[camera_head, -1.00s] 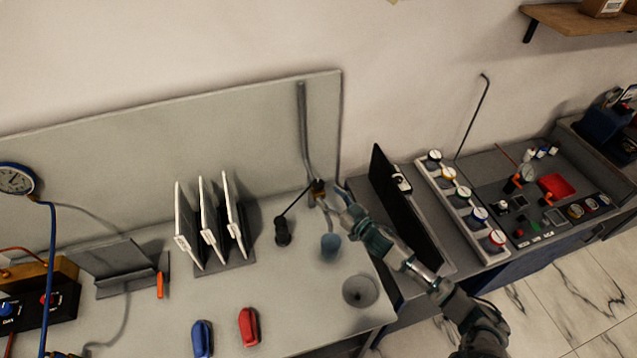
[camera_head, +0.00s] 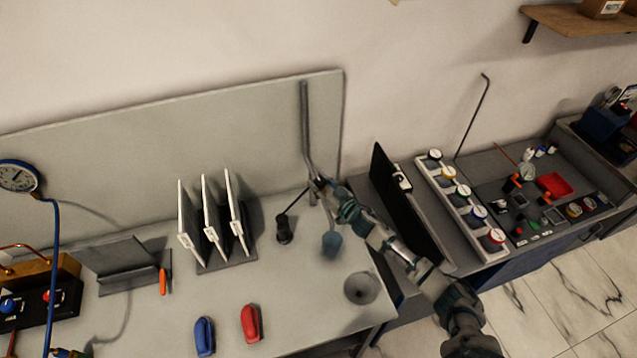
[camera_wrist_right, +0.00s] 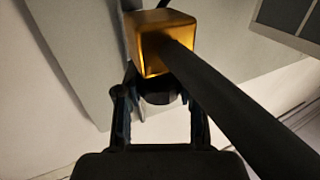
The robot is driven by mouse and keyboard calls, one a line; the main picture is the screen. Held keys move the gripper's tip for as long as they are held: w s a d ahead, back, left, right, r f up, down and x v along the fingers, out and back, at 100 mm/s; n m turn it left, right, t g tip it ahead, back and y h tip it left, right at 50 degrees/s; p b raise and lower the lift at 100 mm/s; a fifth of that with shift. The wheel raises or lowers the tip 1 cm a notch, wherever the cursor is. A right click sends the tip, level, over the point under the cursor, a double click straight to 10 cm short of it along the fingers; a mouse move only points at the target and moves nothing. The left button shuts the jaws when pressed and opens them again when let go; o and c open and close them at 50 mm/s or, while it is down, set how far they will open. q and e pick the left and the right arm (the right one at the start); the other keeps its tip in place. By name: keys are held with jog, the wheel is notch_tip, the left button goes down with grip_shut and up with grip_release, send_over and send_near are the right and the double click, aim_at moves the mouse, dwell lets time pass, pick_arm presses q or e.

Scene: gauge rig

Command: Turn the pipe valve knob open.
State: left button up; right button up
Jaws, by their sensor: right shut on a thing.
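The pipe valve is a brass block (camera_wrist_right: 160,42) with a dark round knob (camera_wrist_right: 158,90) in the right wrist view. A dark bar runs from the block to the lower right there. In the head view the valve sits at the foot of a grey vertical pipe (camera_head: 305,125), mostly hidden by my right gripper (camera_head: 322,186). In the wrist view my right gripper (camera_wrist_right: 158,112) has one finger on each side of the knob and is shut on it.
A black-footed rod (camera_head: 284,232) and a blue cup-like thing (camera_head: 331,243) stand close to the gripper. White panels in a rack (camera_head: 225,258) are to the left. A dark upright panel (camera_head: 405,205) stands right of my arm. The bench front holds blue (camera_head: 204,337) and red (camera_head: 250,322) objects.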

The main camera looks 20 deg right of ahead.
jog(key=shift+s+a, duration=0.1)
jog(key=shift+a, duration=0.15)
jog(key=shift+d+r+n+g+y+p, duration=0.1)
jog(key=shift+d+n+g+y+p, duration=0.35)
jog(key=shift+n+g+y+p, duration=0.5)
jog(key=shift+n+y, duration=0.25)
jog(key=shift+y, duration=0.4)
jog(key=shift+n+g+y+b, duration=0.3)
jog(key=shift+n+g+y, duration=0.1)
jog(key=shift+g+y, duration=0.1)
jog(key=shift+a+n+g+y, duration=0.15)
jog(key=shift+n+g+y, duration=0.25)
jog(key=shift+y, duration=0.1)
jog(key=shift+a+n+g+y+b, duration=0.1)
jog(key=shift+n+g+y+b, duration=0.2)
jog(key=shift+g, duration=0.05)
pick_arm(q)
jog(key=shift+d+r, duration=0.1)
jog(key=shift+r, duration=0.25)
